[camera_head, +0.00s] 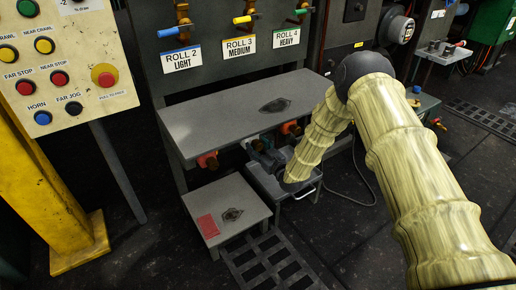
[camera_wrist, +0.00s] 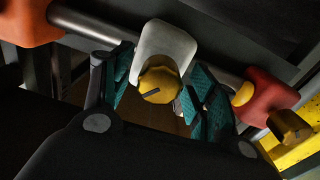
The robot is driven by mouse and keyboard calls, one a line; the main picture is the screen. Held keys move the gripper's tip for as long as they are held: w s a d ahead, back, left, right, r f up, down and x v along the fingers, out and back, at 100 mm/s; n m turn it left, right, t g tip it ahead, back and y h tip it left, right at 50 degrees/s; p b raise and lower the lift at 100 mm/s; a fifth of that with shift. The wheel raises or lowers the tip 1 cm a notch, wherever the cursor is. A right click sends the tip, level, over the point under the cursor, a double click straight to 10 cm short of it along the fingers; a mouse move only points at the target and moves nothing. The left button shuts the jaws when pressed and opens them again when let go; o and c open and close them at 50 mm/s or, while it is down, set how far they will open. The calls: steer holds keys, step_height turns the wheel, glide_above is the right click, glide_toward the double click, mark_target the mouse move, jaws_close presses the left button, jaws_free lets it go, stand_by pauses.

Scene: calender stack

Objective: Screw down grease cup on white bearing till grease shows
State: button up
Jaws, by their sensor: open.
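In the wrist view, the white bearing (camera_wrist: 168,42) sits on a steel shaft. The grease cup (camera_wrist: 160,84) on it is a yellow round cap with a dark line across its face. My gripper (camera_wrist: 162,76) is open, with one teal-padded finger on each side of the cup. I cannot tell whether the pads touch it. In the head view, my gripper (camera_head: 262,154) is low under the grey shelf, and the white bearing and its cup are hidden there.
An orange bearing (camera_wrist: 28,18) and a red bearing (camera_wrist: 268,96) with a brass-coloured cup (camera_wrist: 290,126) flank the white one. The grey shelf (camera_head: 245,110) overhangs my gripper. A lower step (camera_head: 225,205) with a red pad stands at front left.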

steer(key=c, duration=1)
steer(key=shift+c, duration=0.2)
steer(key=shift+m+p, duration=0.35)
steer(key=shift+m, duration=0.05)
steer(key=shift+d+r+m+p, duration=0.1)
steer(key=shift+m+p, duration=0.55)
steer(key=shift+m, duration=0.35)
steer(key=shift+m+p, duration=0.8)
steer(key=shift+m, duration=1.7)
steer(key=o, duration=1)
